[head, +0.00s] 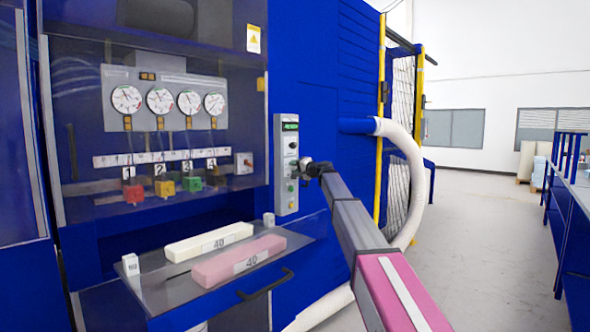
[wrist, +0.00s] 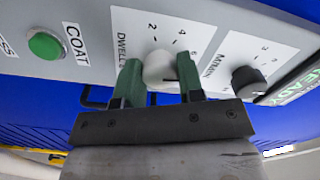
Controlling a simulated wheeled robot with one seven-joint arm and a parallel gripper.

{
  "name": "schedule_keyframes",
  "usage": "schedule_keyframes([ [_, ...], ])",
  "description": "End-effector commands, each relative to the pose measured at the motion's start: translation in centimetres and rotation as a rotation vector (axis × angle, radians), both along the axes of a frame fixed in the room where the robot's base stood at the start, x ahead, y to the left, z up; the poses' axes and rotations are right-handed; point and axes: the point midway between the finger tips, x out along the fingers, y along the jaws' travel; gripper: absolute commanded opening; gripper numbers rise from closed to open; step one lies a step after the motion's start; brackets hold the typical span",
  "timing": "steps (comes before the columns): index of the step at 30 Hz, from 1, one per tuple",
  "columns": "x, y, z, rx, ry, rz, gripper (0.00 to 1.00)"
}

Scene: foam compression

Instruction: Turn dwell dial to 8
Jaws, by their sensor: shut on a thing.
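The dwell dial (wrist: 160,68) is a pale round knob on the light grey control panel (wrist: 90,20), beside a printed label starting "DWELL". Printed numbers, among them 2 and 4, run around it. My gripper (wrist: 158,70) has its two green fingers on either side of the dial and is shut on it. The dial's pointer direction cannot be read clearly. In the head view my gripper (head: 306,168) reaches the narrow upright control panel (head: 286,200) from the right. It covers the dial there.
In the wrist view a black knob (wrist: 248,82) with its own scale sits right of the dial. A green button (wrist: 45,46) marked COAT sits left. In the head view a shelf (head: 160,290) holds two foam bars, and a white hose (head: 405,150) curves behind my arm.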

Motion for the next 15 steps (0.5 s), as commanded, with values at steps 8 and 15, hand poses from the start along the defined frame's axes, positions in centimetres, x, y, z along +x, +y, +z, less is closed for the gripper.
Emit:
schedule_keyframes([
  [8,0.01,-0.07,0.00,0.146,0.189,-0.001,0.12],
  [15,0.01,-0.08,-0.01,0.238,0.306,-0.001,0.12],
])
